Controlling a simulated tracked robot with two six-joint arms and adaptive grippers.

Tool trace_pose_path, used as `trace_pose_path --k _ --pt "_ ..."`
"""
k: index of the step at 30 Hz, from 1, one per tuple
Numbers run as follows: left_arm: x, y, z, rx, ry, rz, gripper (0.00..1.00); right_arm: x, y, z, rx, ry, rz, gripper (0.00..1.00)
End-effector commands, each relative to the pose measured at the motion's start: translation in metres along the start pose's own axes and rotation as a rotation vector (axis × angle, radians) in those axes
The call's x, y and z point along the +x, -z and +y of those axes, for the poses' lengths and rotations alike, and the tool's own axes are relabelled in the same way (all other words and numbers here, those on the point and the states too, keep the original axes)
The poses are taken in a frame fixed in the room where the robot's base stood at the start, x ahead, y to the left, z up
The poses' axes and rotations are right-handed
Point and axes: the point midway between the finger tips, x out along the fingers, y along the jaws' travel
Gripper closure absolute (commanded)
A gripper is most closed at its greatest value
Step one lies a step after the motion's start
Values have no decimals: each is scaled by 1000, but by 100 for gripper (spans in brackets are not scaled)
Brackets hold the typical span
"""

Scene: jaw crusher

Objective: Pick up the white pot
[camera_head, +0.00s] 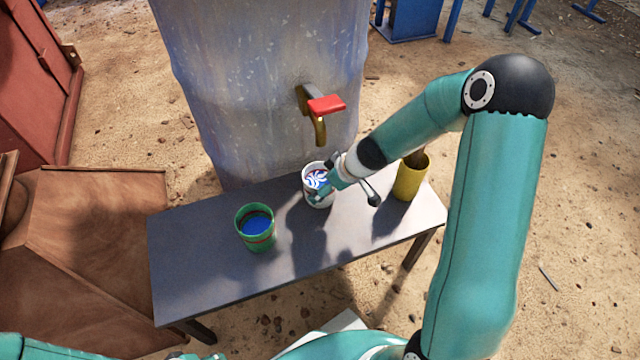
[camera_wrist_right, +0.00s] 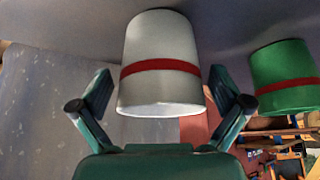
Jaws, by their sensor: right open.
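The white pot (camera_head: 318,190) stands on the grey table below the tap. In the right wrist view the white pot (camera_wrist_right: 162,65) has a red band and appears upside down. My right gripper (camera_head: 347,180) is beside it, on its right side in the head view. In the wrist view the open fingers (camera_wrist_right: 160,90) lie on either side of the pot's rim end, with gaps visible. I cannot tell how far the pot reaches between them. Part of the pot is hidden by the gripper in the head view.
A green pot (camera_head: 256,228) with blue inside stands left on the table (camera_head: 200,285). A yellow pot (camera_head: 410,178) stands right, close to my right gripper. A large grey barrel (camera_head: 265,90) with a red-handled brass tap (camera_head: 322,108) rises behind. The table's left front is clear.

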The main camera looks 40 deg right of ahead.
Motion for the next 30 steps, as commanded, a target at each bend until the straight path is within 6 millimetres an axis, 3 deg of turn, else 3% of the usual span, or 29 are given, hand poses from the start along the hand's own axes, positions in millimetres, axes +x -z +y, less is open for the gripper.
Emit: trace_pose_path --k 1,5,8,16,28,30 --pt "-11 0 4 0 0 0 60 0 10 0 -1 2 -1 0" --pt "-21 0 8 0 0 1 60 9 25 -1 -1 1 -1 0" --pt "-11 0 4 0 0 0 60 24 21 0 1 0 -1 0" --pt "-12 0 4 0 0 0 60 24 22 0 1 -1 0 0" --pt "-12 0 4 0 0 1 60 24 21 0 1 0 -1 67" --pt "-12 0 4 0 0 1 60 25 21 0 1 1 -1 68"
